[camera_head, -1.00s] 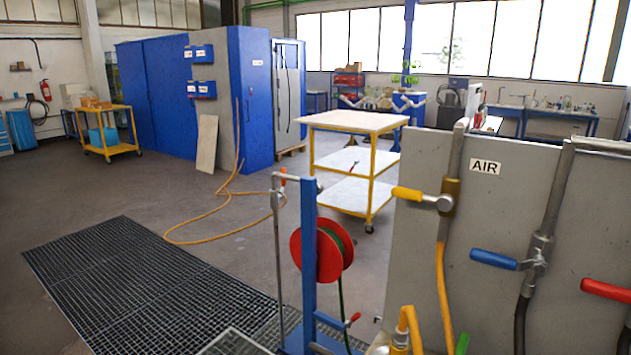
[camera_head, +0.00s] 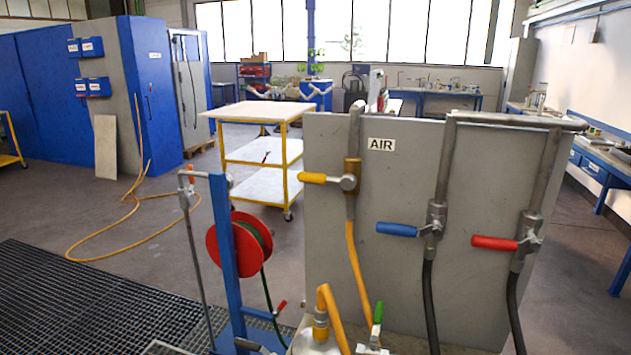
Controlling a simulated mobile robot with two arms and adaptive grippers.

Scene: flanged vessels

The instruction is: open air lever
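The air lever (camera_head: 312,178) has a yellow handle that points left, about level, from a brass valve (camera_head: 352,176) on a grey pipe. It sits on the grey panel (camera_head: 400,255), just left of and below the AIR label (camera_head: 381,144). A yellow hose (camera_head: 357,270) runs down from this valve. A blue lever (camera_head: 397,229) and a red lever (camera_head: 494,243) sit further right on the same panel, both also pointing left. Neither of my grippers is in view.
A blue post with a red hose reel (camera_head: 239,244) stands left of the panel. In front, at the bottom, is a metal fitting with a yellow hose (camera_head: 326,310) and a green handle (camera_head: 378,312). A yellow cart (camera_head: 258,150) stands behind. Floor grating (camera_head: 70,300) lies at left.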

